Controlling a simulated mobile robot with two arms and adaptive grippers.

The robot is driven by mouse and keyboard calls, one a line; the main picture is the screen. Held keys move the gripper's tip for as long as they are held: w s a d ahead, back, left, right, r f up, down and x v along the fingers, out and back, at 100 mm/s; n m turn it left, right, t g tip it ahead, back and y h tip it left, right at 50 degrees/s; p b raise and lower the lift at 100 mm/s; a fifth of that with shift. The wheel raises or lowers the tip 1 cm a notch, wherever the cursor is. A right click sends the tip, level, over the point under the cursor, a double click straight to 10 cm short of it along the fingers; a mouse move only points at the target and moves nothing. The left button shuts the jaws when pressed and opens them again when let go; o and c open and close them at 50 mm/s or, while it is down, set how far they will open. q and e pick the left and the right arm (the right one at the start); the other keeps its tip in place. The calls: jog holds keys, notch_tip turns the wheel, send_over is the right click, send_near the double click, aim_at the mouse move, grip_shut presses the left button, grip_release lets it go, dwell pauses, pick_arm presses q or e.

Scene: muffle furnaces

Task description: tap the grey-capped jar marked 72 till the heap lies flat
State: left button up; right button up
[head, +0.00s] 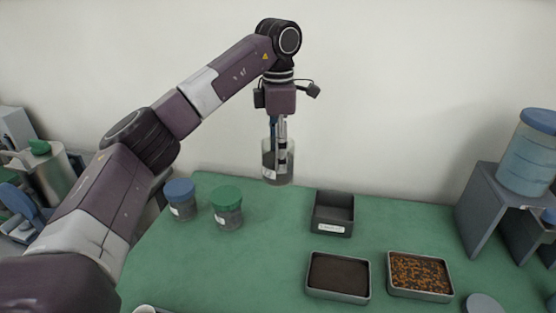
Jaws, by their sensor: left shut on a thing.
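A clear jar with dark contents (269,168) hangs upright in my left gripper (281,148), near the back edge of the green table (270,255). The gripper is shut on it and covers part of its top and side. A pale label shows low on the jar, too small to read, so I cannot tell if it is the one marked 72. The cap and the shape of the heap inside cannot be made out. The jar appears to be above the tabletop. My right gripper is not in view.
A blue-capped jar (181,204) and a green-capped jar (228,213) stand left of the held jar. A dark empty bin (333,225), a tray of dark powder (339,291) and a tray of orange-brown grains (420,292) lie right. A grey stand (480,208) bears a blue-lidded container (527,160).

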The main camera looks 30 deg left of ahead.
pick_arm(q)
jog(key=shift+f+b, duration=1.2)
jog(key=shift+f, duration=2)
notch_tip(320, 180, down, 2)
jog(key=shift+b, duration=0.4)
notch_tip(320, 180, down, 8)
jog(key=b, duration=0.3)
jog(key=shift+r, duration=0.2)
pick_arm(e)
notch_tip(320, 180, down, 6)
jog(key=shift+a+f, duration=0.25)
